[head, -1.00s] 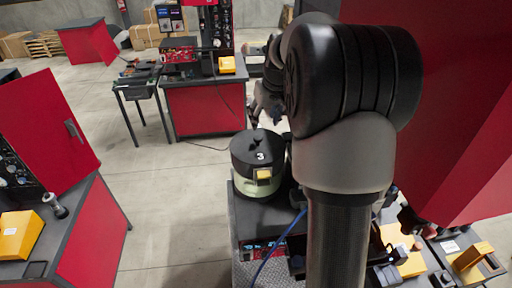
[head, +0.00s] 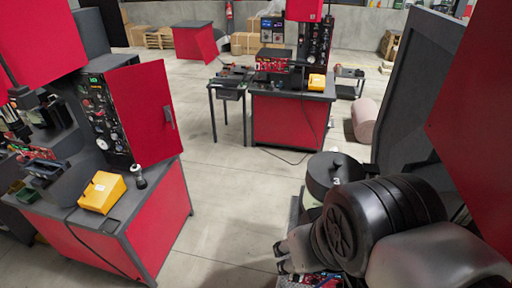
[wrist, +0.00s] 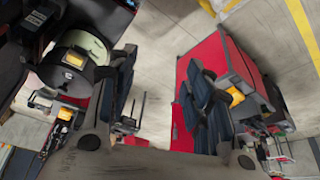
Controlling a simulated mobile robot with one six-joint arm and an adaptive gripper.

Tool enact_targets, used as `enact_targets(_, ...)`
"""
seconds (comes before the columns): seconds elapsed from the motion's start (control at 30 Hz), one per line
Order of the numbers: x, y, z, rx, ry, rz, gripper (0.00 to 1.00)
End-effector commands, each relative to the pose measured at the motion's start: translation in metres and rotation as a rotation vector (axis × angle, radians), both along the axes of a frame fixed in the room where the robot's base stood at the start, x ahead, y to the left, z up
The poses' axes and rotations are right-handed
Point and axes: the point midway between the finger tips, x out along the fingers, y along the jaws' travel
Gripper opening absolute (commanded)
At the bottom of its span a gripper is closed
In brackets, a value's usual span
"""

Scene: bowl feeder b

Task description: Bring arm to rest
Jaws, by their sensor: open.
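My arm fills the lower right of the head view, its dark rounded joint cover in front of the bowl feeder. My gripper (wrist: 160,95) shows in the wrist view with its two dark fingers wide apart and only floor between them. In the head view a small part of the gripper (head: 284,258) shows at the left of the arm's joint, mostly hidden. The bowl feeder (head: 322,171), a black-lidded drum marked 3, stands just behind the arm. It also shows in the wrist view (wrist: 75,62), left of the left finger and apart from it.
A red workbench (head: 290,120) with a yellow box (head: 317,82) stands at the back. Another red bench (head: 150,220) with a yellow box (head: 102,192) and open red door (head: 142,110) stands at left. Grey floor (head: 235,200) between them is clear. A dark grey panel rises at right.

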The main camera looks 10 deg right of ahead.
Motion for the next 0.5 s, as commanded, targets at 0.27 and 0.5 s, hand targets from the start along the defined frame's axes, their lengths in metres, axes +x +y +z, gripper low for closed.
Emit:
enact_targets(0.27,-0.0106,0.0028,-0.0062,0.000,0.000,0.007,0.47)
enact_targets(0.5,-0.0103,0.0028,-0.0120,0.000,0.000,0.007,0.47)
